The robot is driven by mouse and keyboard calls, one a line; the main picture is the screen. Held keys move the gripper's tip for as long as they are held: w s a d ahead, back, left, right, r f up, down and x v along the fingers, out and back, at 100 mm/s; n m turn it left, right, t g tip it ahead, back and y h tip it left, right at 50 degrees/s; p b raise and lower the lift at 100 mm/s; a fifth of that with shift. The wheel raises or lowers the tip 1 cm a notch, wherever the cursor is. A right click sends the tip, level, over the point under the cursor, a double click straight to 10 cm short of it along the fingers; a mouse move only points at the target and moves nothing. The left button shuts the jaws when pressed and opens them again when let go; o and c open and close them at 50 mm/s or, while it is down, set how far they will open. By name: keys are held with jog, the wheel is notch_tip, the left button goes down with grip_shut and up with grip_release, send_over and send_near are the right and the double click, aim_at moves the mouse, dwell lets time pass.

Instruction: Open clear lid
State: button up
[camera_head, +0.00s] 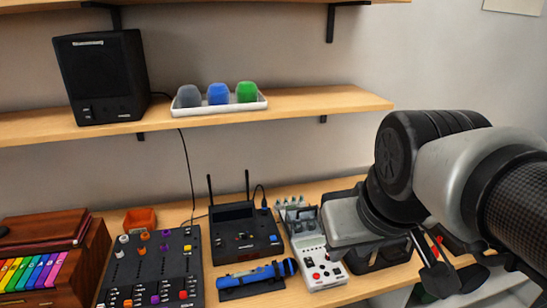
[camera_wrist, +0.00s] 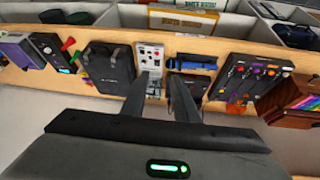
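My gripper (camera_wrist: 164,76) shows in the wrist view as two dark fingers with a gap between them, open and empty. In the head view this white device (camera_head: 318,263) stands on the lower bench left of my arm.
Above, a shelf (camera_head: 320,100) holds a black speaker (camera_head: 101,77) and a white tray (camera_head: 219,107).

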jog(key=w+r+n, duration=0.3)
jog(key=w+n, duration=0.1)
jog(key=w, duration=0.4)
jog(key=n+g+p, duration=0.2)
jog(key=n+g, duration=0.1)
jog(key=n, duration=1.2)
send_over(305, 218)
jog(key=s+x, duration=0.1)
jog(key=x, duration=0.6)
jog(key=s+x, duration=0.2)
jog(key=x, duration=0.6)
jog(key=s+f+x, duration=0.1)
jog(key=s+x, duration=0.1)
jog(key=x, duration=0.6)
jog(key=shift+f, duration=0.1)
grip_shut()
